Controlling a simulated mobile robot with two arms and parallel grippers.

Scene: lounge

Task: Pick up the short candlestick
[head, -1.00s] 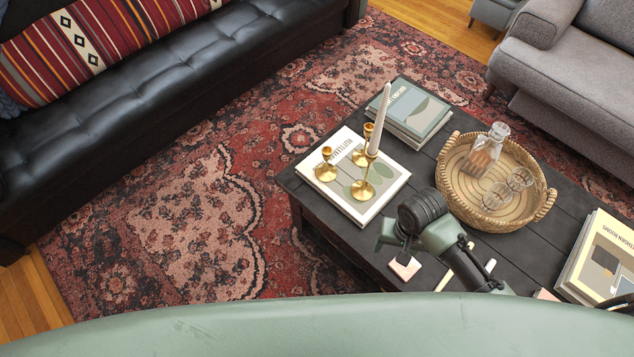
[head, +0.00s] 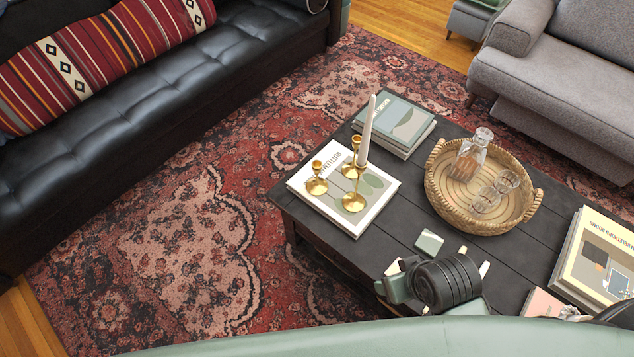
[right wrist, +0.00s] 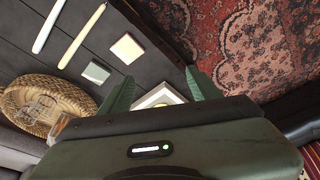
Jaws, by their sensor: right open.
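The short candlestick (head: 317,184) is brass and stands upright at the left of a white book (head: 371,212) on the dark coffee table, in the head view. Beside it stand a taller brass candlestick (head: 350,170) and another (head: 354,201) holding a white taper candle (head: 367,132). My right gripper (right wrist: 159,75) is open and empty in the right wrist view, with part of the white book showing between its fingers. In the head view my right wrist is over the near table edge, apart from the candlesticks. My left gripper is not in view.
A wicker tray (head: 433,193) holds a decanter (head: 471,154) and glasses. Book stacks (head: 394,122) (head: 598,262) lie at the table's far and right ends. Loose candles (right wrist: 48,25) (right wrist: 82,36) and coasters (right wrist: 127,48) (right wrist: 96,72) lie on it. A black sofa (head: 190,110) stands left.

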